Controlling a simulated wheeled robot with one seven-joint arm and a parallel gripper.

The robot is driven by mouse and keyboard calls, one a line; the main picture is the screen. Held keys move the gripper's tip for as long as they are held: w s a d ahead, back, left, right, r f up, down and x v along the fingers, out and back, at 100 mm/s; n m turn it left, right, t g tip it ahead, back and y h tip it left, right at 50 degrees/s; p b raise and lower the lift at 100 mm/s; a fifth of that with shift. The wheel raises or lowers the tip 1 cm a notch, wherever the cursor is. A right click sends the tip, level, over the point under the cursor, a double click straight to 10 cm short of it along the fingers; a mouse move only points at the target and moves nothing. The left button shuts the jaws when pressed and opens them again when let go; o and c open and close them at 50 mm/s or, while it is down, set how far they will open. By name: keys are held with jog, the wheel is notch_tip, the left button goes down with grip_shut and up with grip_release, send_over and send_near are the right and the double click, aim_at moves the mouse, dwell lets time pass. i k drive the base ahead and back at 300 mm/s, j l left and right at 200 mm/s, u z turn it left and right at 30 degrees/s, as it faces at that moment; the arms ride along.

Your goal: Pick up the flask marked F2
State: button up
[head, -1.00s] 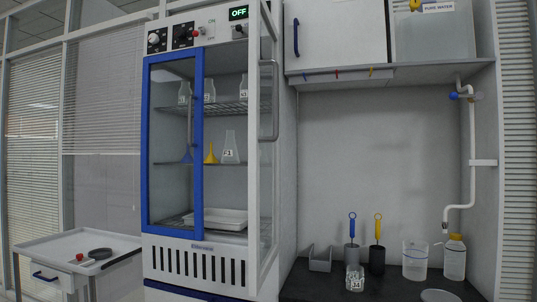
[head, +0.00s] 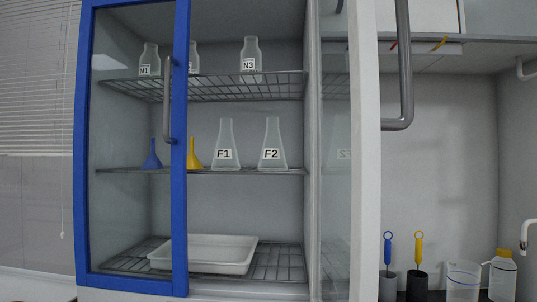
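The flask marked F2 (head: 272,146) is a clear conical flask with a white label. It stands upright on the middle shelf of the cabinet, towards the right side of the opening. The similar flask marked F1 (head: 224,146) stands just to its left, with a small gap between them. The right side of the cabinet front is open, and nothing stands in front of F2 in this view. My gripper is not in view.
A blue-framed door (head: 179,225) covers the cabinet's left part. A yellow funnel (head: 194,156) and blue funnel (head: 152,156) share the shelf. Bottle N3 (head: 250,60) stands above; a white tray (head: 215,258) lies below. The open right door (head: 364,200) juts outward.

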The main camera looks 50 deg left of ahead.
aim_at(273, 156)
jog(key=k+j+z, duration=0.15)
jog(key=k+j, duration=0.55)
jog(key=k+j+z, duration=0.15)
jog(key=k+j, duration=0.6)
jog(key=k+j+z, duration=0.15)
jog(key=k+j, duration=0.5)
jog(key=k, duration=0.1)
